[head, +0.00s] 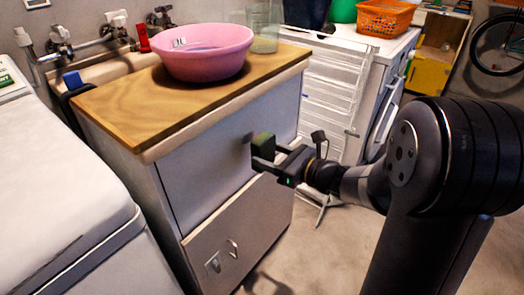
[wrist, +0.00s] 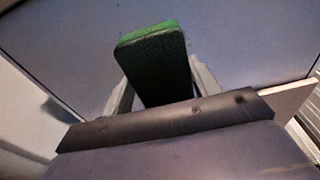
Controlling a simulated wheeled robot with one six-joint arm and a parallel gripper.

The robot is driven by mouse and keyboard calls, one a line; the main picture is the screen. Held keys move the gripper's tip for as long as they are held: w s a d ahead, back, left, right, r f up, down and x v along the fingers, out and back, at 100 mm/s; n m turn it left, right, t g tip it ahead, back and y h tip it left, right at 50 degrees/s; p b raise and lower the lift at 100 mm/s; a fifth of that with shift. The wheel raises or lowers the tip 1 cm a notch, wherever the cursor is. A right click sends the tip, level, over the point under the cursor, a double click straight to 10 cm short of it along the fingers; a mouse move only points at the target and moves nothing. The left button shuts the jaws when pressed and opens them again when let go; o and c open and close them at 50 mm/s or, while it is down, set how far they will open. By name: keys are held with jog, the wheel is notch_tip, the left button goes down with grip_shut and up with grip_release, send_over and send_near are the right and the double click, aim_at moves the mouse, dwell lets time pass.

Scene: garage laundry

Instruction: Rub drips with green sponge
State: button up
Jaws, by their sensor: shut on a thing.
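The green sponge (head: 263,146) is held between the fingers of my gripper (head: 264,156), which is shut on it. In the head view the sponge is close to the grey front panel (head: 215,165) of the wood-topped cabinet, below the counter edge. In the wrist view the sponge (wrist: 152,60) stands out from between the two fingers (wrist: 155,85), its green end toward the panel (wrist: 235,40). I cannot tell whether it touches the panel. No drips can be made out clearly on the panel in either view.
A white machine (head: 60,180) is at left. A folded white rack (head: 328,90) and an orange basket (head: 385,18) are at right. The floor (head: 325,250) in front is clear.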

jog(key=shift+s+d, duration=0.15)
jog(key=shift+d, duration=0.05)
jog(key=shift+d, duration=0.1)
jog(key=shift+v, duration=1.45)
jog(key=shift+f, duration=0.2)
jog(key=shift+r+x, duration=0.2)
jog(key=shift+x, duration=1.45)
jog(key=shift+r+x, duration=0.2)
jog(key=shift+x, duration=1.45)
jog(key=shift+b+x, duration=0.4)
jog(key=shift+x, duration=0.7)
jog(key=shift+r, duration=0.25)
